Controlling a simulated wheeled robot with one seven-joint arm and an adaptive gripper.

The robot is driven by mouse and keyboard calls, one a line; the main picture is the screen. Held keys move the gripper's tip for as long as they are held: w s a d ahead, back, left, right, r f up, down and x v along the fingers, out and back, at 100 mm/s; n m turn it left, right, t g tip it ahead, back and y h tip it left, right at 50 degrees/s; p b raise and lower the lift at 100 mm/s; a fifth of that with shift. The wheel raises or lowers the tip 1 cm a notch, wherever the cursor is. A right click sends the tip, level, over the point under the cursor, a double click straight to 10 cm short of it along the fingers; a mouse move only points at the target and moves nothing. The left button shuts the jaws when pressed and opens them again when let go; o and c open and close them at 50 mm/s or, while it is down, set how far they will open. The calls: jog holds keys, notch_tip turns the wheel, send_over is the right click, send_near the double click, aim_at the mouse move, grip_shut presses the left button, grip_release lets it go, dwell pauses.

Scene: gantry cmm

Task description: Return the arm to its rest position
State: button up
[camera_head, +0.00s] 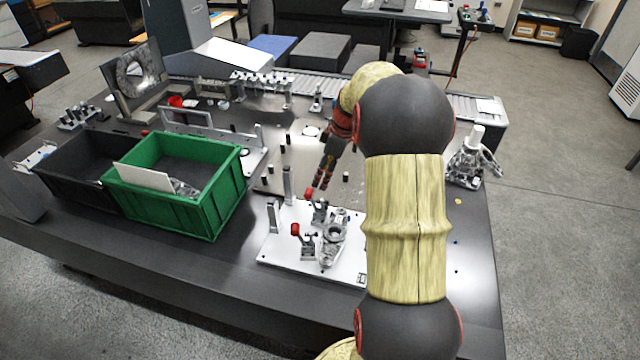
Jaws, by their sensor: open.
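My arm rises from the bottom of the head view and bends over the table (475,265), with a tan sleeve and dark joints. My gripper (321,183) points down above the fixture plate (288,247), close to its back edge. Its fingers are small and dark in this view. It is open, and I see nothing held between the fingers. The fixture plate carries red-tipped clamps (296,230) and a grey metal part (333,240). My arm hides the plate's right end and part of the table behind it.
A green bin (215,210) with a white card and metal parts stands left, beside a black bin (70,175). A metal bracket (470,160) stands on the right. Upright posts (289,185) stand near my gripper. The right table edge is mostly clear.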

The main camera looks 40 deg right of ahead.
jog(key=shift+v, duration=0.9)
jog(key=s+a+f+m+g, duration=0.1)
jog(key=s+a+f+m, duration=0.1)
jog(key=s+a+m, duration=0.35)
jog(key=s+a+r+t, duration=0.1)
jog(key=s+a+r, duration=0.4)
jog(key=a, duration=0.4)
jog(key=s+a+r+t+h, duration=0.1)
jog(key=s+a+r, duration=0.3)
jog(key=a, duration=0.6)
jog(key=s+a+r+t, duration=0.1)
jog(key=s+a+r, duration=0.4)
jog(key=a, duration=0.5)
jog(key=shift+s+a+r+t+h, duration=0.2)
jog(key=shift+s+r+t+h, duration=0.15)
jog(key=shift+s, duration=0.4)
